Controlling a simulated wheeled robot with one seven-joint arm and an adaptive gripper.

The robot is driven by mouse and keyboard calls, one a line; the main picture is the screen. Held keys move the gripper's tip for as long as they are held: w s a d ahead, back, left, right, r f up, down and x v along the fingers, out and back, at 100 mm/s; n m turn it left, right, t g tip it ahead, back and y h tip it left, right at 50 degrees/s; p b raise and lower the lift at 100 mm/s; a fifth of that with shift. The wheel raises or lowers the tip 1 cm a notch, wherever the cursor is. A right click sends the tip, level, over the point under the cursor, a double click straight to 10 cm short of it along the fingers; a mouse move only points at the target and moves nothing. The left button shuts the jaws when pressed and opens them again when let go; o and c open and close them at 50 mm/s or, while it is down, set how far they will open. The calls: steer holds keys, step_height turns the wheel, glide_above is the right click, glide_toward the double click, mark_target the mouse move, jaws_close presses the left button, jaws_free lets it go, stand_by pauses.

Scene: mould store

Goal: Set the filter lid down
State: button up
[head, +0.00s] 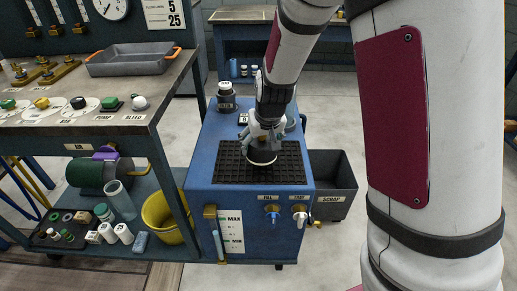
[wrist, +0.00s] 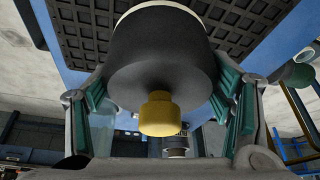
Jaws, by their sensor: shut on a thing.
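The filter lid (head: 262,158) is a dark round piece with a pale rim, seen low over the black grid (head: 230,172) on the blue cabinet. In the wrist view the lid (wrist: 150,50) fills the upper middle, its yellow knob (wrist: 160,115) facing the camera and its pale rim toward the grid. My gripper (head: 263,140) comes from above and is shut on the lid, with teal-padded fingers on both sides of it in the wrist view (wrist: 166,92). My fingers partly hide the lid in the head view. I cannot tell whether its rim touches the grid.
A dark canister with a white top (head: 226,96) stands at the cabinet's back left. A workbench (head: 150,108) with coloured buttons and a grey tray (head: 130,60) is close on the left. A dark scrap bin (head: 333,190) stands to the right. The grid's front is bare.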

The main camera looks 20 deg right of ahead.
mark_target(259, 147)
steer(key=shift+w+f, duration=0.1)
steer(key=shift+w, duration=0.9)
steer(key=shift+w+f+b, duration=0.15)
steer(key=shift+f+b, duration=0.85)
steer(key=shift+f, duration=0.75)
steer(key=shift+f, duration=0.15)
steer(key=o, duration=1.3)
steer(key=shift+o, duration=0.2)
